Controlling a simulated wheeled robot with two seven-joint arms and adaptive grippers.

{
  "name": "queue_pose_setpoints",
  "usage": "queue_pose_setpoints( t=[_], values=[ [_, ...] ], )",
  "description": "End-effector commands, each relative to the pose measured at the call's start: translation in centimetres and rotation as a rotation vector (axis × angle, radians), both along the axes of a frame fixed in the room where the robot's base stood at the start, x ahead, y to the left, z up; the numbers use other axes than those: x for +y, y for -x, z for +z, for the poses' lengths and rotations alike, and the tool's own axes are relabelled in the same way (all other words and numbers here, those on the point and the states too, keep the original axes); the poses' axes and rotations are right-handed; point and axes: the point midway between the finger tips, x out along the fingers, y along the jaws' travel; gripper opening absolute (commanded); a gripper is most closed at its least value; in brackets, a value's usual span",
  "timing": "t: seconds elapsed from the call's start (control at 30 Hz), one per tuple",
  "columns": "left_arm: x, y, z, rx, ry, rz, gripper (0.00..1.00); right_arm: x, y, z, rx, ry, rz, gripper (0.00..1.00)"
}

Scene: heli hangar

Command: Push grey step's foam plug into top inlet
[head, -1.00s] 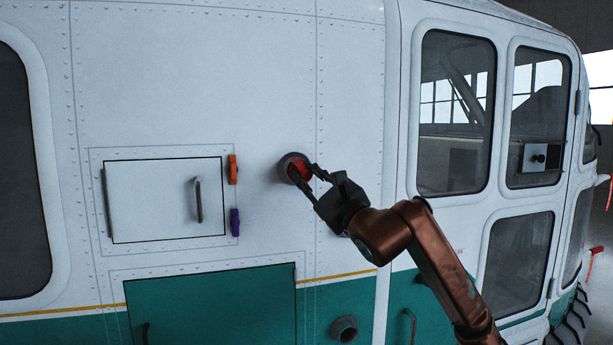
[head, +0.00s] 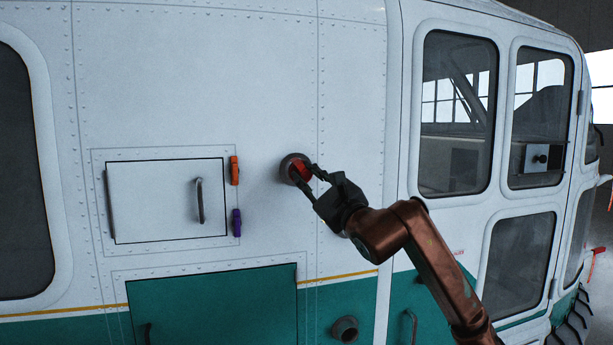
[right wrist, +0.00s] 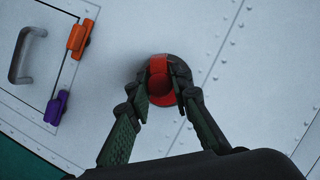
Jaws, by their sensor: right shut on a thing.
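The red foam plug (head: 301,172) is at the mouth of the upper round inlet (head: 286,162), whose dark rim stands out from the white fuselage side. My right gripper (head: 307,177) is shut on the plug from the lower right. In the right wrist view, the plug (right wrist: 159,70) sits between the two fingertips (right wrist: 163,86), with the inlet's dark rim (right wrist: 178,62) around and behind it. How deep the plug sits cannot be told. My left gripper is not in view. No grey step shows.
Left of the inlet is a white hatch (head: 150,205) with a grey handle, an orange latch (head: 234,170) and a purple latch (head: 236,222). A lower round inlet (head: 345,329) opens in the green band. Cabin windows (head: 456,110) lie to the right.

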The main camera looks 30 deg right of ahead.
Motion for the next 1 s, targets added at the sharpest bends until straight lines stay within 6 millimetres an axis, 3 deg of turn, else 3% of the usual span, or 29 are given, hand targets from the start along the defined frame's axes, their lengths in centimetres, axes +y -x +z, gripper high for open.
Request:
queue_pose_setpoints(
  t=[0.7,0.73,1.0],
  values=[
    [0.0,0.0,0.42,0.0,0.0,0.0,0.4,-0.22,-1.01,0.02,0.0,0.0,0.0,0.0],
    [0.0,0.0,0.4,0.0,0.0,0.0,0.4,-0.23,-1.0,0.02,0.0,0.0,0.0,0.21],
    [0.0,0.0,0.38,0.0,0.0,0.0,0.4,-0.23,-0.99,0.0,0.0,0.0,0.0,0.39]
  ],
)
